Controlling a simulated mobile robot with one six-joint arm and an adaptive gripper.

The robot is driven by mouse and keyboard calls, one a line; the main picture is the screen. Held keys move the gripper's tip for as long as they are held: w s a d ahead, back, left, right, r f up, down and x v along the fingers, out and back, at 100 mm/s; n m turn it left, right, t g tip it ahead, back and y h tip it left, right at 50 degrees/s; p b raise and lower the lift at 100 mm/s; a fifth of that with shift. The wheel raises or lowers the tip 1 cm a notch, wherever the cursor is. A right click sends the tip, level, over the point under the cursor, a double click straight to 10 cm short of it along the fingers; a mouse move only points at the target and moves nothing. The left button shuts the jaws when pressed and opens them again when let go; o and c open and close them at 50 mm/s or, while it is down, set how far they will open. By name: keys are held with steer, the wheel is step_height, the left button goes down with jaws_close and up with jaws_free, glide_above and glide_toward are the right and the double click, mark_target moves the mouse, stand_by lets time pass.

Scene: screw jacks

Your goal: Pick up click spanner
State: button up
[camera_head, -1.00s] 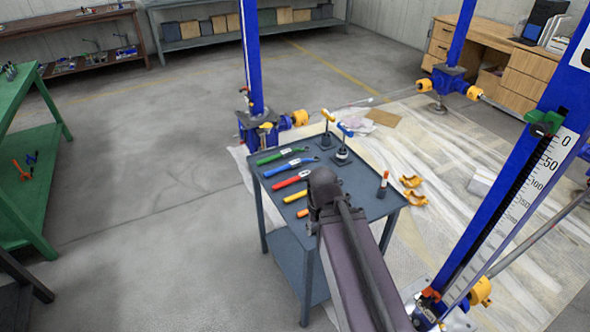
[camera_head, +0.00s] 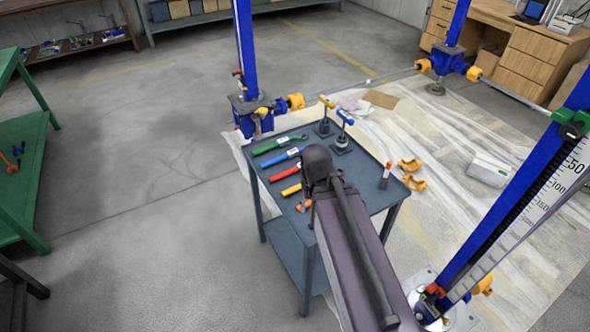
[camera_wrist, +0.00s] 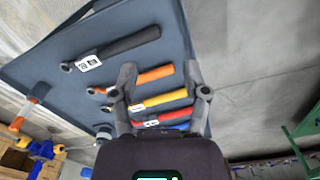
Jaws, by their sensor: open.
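Several spanners lie side by side on a small grey-blue table. In the wrist view they are a black one with a white label (camera_wrist: 118,46), an orange (camera_wrist: 143,78), a yellow (camera_wrist: 160,101), a red (camera_wrist: 162,117) and a partly hidden blue one (camera_wrist: 178,127). The head view shows green (camera_head: 280,144), blue (camera_head: 283,157), red (camera_head: 285,173) and yellow (camera_head: 291,190) handles. I cannot tell which is the click spanner. My gripper (camera_wrist: 160,69) is open and empty, its fingers over the orange and yellow spanners. My arm hides the gripper in the head view.
Yellow clamp parts (camera_head: 413,176) lie on the floor sheet.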

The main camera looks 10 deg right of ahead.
mark_target(294, 167)
steer(key=shift+o, duration=0.2)
steer(key=w+m, duration=1.4)
steer(key=w, duration=1.5)
steer(key=shift+w+d+r+p, duration=0.25)
steer(key=shift+w+p, duration=0.05)
steer(key=shift+m, duration=0.3)
steer(key=shift+f, duration=0.15)
step_height(294, 167, down, 8)
steer(key=b, duration=0.8)
steer(key=shift+f+b, duration=0.15)
steer(key=shift+b, duration=0.2)
steer(key=shift+s, duration=0.1)
steer(key=shift+s+f+b, duration=0.1)
steer(key=shift+f+b, duration=2.5)
jaws_close()
